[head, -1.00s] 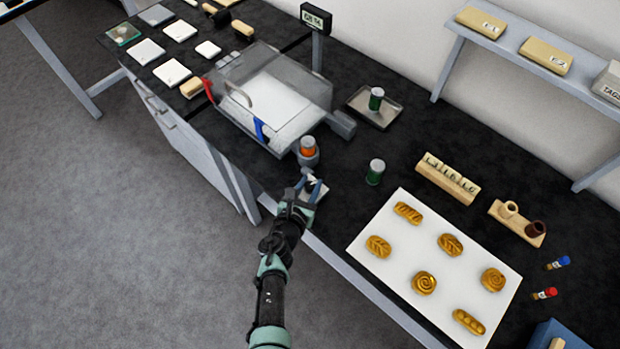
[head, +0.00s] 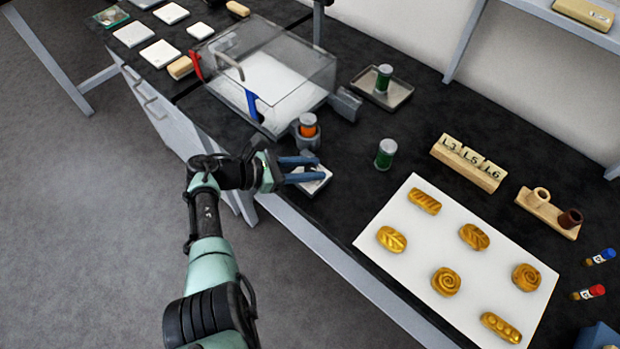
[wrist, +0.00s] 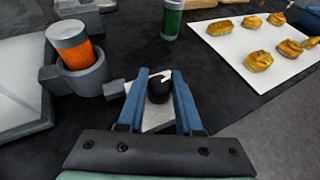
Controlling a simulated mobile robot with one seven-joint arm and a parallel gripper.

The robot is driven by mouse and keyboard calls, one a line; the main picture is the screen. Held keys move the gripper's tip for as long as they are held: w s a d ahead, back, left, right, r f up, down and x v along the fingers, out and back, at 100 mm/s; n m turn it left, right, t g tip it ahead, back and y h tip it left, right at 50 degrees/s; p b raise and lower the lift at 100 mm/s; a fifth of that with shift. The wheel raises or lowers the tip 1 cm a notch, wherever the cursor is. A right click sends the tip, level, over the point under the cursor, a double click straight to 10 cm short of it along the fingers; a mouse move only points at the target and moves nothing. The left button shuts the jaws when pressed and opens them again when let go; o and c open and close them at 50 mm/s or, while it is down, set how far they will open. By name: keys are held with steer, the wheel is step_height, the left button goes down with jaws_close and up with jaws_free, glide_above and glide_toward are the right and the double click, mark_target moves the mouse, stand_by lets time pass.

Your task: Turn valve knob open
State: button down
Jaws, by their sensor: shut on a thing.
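The valve knob (wrist: 159,91) is black and round with a white pointer mark on it, in the middle of the wrist view. It stands over a small pale plate (wrist: 158,119). My gripper (wrist: 160,80) has its blue fingers on the left and right sides of the knob, shut on it. In the head view my gripper (head: 318,170) reaches in from the left at the bench's front edge, over the pale plate (head: 315,185). Its fingers largely hide the knob there.
A grey holder with an orange-filled jar (head: 308,126) stands just behind the gripper. A clear-covered box (head: 270,75) is behind left. A green jar (head: 385,154) stands to the right, by a white sheet (head: 415,262) with several golden pastries. Dark bench top between them is free.

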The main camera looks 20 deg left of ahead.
steer(key=shift+w+f+m+g+h+b, duration=0.1)
steer(key=shift+m+g+h+b, duration=0.45)
steer(key=shift+b, duration=1)
steer(key=shift+w+f+m+g+h+b, duration=0.1)
steer(key=shift+m+g+h+b, duration=0.15)
steer(key=shift+m+g+b, duration=0.9)
steer(key=b, duration=0.3)
steer(key=shift+s+r, duration=0.1)
steer(key=shift+r, duration=0.05)
steer(key=shift+r+h, duration=0.2)
steer(key=shift+h, duration=0.1)
steer(key=c, duration=0.6)
jaws_free()
steer(key=shift+d, duration=0.1)
steer(key=shift+f, duration=0.1)
steer(key=shift+s, duration=0.1)
